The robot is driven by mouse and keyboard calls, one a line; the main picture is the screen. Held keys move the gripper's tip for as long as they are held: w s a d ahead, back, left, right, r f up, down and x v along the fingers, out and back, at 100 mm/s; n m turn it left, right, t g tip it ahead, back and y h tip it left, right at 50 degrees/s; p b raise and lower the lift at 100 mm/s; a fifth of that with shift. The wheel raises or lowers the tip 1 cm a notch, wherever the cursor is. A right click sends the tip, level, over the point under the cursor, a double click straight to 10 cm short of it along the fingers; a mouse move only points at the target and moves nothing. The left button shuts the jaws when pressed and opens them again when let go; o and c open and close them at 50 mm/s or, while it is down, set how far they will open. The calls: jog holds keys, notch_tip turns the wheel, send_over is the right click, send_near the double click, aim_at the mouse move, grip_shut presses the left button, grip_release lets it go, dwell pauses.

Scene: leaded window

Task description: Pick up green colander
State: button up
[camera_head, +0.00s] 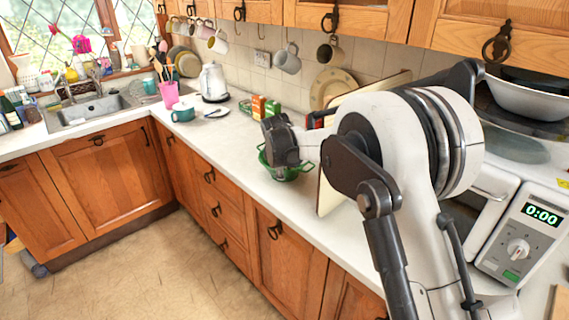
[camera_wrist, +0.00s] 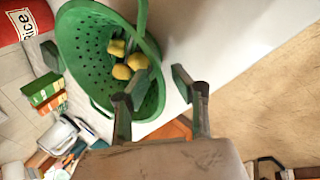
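The green colander (camera_head: 290,174) sits on the worktop in the head view, partly hidden behind my gripper (camera_head: 283,156). In the wrist view the colander (camera_wrist: 84,62) is a green bowl with holes and loop handles, tilted in the picture, with several yellow, lemon-like fruits (camera_wrist: 122,70) inside. My gripper (camera_wrist: 160,83) is open, its two fingers apart. One finger overlaps the inside of the colander in the picture. The other is outside, over the pale worktop, with the near rim between them. Whether either finger touches the colander cannot be told.
A cream board (camera_head: 326,190) stands right of the colander, and small green and orange boxes (camera_head: 263,107) stand behind it. A red package labelled "Rice" (camera_wrist: 22,20) is near the colander. A teal mug (camera_head: 183,113), kettle (camera_head: 213,83) and microwave (camera_head: 520,240) are also on the worktop.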

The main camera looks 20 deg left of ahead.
jog(key=x, duration=0.3)
jog(key=shift+w, duration=0.25)
jog(key=shift+w+f+p, duration=0.1)
jog(key=shift+f+p, duration=0.2)
jog(key=shift+f, duration=0.1)
grip_shut()
